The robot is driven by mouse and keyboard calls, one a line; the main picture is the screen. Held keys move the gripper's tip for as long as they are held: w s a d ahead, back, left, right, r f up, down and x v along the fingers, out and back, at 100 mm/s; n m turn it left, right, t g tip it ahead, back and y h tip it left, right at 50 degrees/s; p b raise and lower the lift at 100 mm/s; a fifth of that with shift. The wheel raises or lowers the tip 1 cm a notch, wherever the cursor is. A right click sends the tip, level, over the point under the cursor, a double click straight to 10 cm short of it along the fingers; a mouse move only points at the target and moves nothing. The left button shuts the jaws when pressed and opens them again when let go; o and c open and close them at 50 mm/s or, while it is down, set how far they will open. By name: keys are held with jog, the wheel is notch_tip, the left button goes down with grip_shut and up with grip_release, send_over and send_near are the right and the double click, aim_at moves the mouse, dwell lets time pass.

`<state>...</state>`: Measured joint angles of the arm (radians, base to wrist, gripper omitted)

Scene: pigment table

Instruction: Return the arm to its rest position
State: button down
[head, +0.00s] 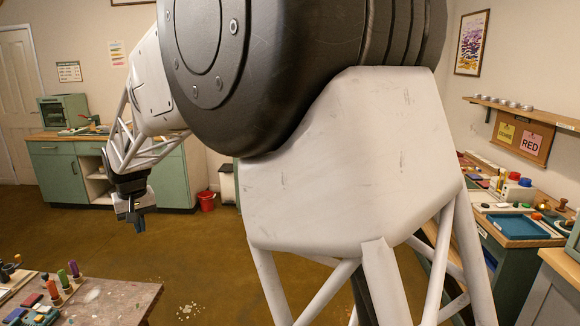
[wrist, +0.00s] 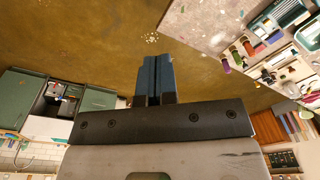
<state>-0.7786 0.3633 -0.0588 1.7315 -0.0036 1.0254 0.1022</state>
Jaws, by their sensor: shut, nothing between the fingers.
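My gripper (head: 138,222) hangs at the end of my arm on the left of the head view, pointing down over open floor. It is apart from the tables and touches nothing. In the wrist view its two dark blue fingers (wrist: 153,80) are together, with nothing between them. My own large white and black arm links fill the middle of the head view and hide much of the room behind them.
A speckled table (head: 110,292) with coloured bottles stands front left. Green cabinets (head: 62,175) stand behind my gripper, with a red bucket (head: 206,201) on the floor. A workbench with a blue tray (head: 518,227) is at right. Brown floor (head: 200,255) is clear below the gripper.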

jog(key=s+d+r+m, duration=0.1)
jog(key=s+d+r, duration=0.2)
jog(key=d, duration=1)
jog(key=s+d+r+m, duration=0.2)
jog(key=d, duration=1.1)
jog(key=s+d+r+m, duration=0.1)
jog(key=s+d+r, duration=0.2)
jog(key=d, duration=1)
jog(key=s+d+f+m+t, duration=0.1)
jog(key=s+d+f+m, duration=0.1)
jog(key=s+d, duration=0.9)
jog(key=s+d+f+m, duration=0.2)
jog(key=s+d+f, duration=0.3)
jog(key=s+d, duration=0.6)
jog(key=shift+s+f+t+h, duration=0.3)
jog(key=shift+s+t+h, duration=0.1)
jog(key=shift+s, duration=0.55)
